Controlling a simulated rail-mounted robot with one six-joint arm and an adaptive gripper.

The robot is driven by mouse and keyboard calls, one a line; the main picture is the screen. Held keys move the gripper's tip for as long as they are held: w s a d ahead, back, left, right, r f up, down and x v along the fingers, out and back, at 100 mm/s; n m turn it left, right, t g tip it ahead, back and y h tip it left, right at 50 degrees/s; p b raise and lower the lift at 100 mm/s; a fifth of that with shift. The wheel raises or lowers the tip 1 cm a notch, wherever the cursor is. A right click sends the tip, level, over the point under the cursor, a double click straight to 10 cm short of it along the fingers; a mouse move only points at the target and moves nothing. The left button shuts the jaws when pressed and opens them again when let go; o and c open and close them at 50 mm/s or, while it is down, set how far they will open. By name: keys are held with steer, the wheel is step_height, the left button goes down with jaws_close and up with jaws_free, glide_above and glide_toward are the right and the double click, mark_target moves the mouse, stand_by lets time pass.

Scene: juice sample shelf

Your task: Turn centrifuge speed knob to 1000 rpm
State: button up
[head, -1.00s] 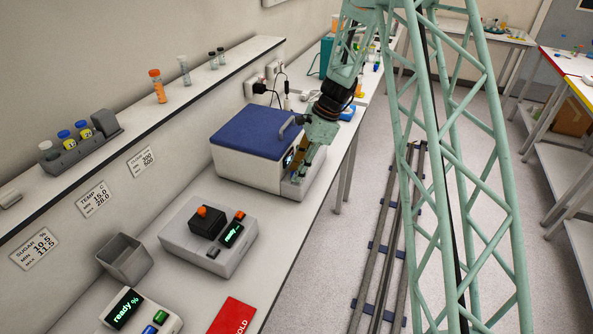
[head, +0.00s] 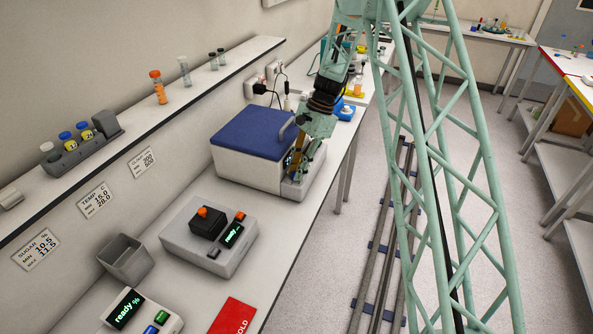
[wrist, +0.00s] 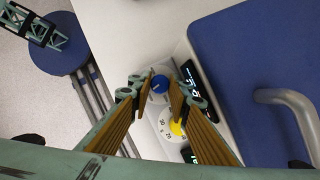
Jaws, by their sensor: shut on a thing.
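The centrifuge, a white box with a blue lid (head: 255,133) and a bar handle, stands on the bench in the head view. In the wrist view its front panel shows a blue knob (wrist: 159,85) on a white dial and a yellow knob (wrist: 178,127) with printed numbers around it. A lit display (wrist: 190,80) is beside the blue knob, its reading too small to make out. My gripper (wrist: 162,80) is shut on the blue knob, one finger on each side. In the head view my gripper (head: 291,170) is at the centrifuge's front, hiding most of the panel.
A grey device (head: 185,243) with an orange-topped black block and a "ready" display stands nearer on the bench. A grey bin (head: 126,260) and another display unit are beside it. A wall shelf with vials runs along the left.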

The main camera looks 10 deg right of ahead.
steer(key=o, duration=0.8)
steer(key=shift+r, duration=0.2)
steer(key=shift+v, duration=3.85)
